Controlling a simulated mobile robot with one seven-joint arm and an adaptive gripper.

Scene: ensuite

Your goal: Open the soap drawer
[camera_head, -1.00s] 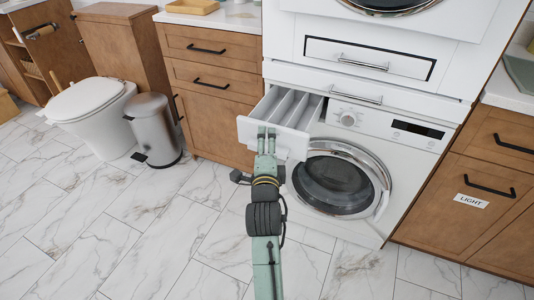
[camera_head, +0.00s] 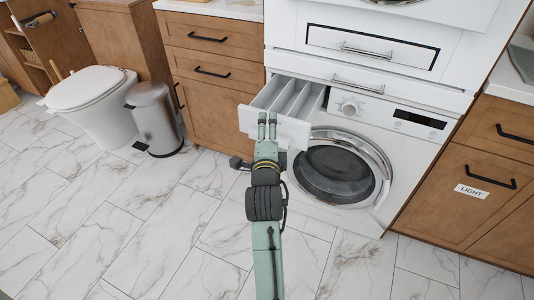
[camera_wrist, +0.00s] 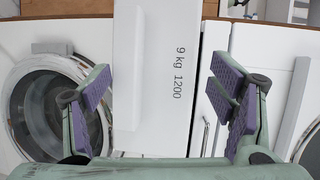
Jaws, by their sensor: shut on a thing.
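The soap drawer (camera_head: 290,131) is a white tray with dividers, pulled well out of the top left of the washing machine (camera_head: 372,125). Its white front, printed "9 kg 1200", fills the middle of the wrist view (camera_wrist: 160,100). My gripper (camera_head: 267,119) is at the drawer front in the head view. In the wrist view its purple-padded fingers (camera_wrist: 165,88) lie on either side of the front, at its upper and lower edges, and are shut on it. The exact finger contact is hard to see.
The round washer door (camera_head: 342,170) is closed below the drawer. A wooden cabinet (camera_head: 210,110) stands left of the washer, with a metal bin (camera_head: 155,118) and a toilet (camera_head: 92,105) beyond. The marble floor in front is clear.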

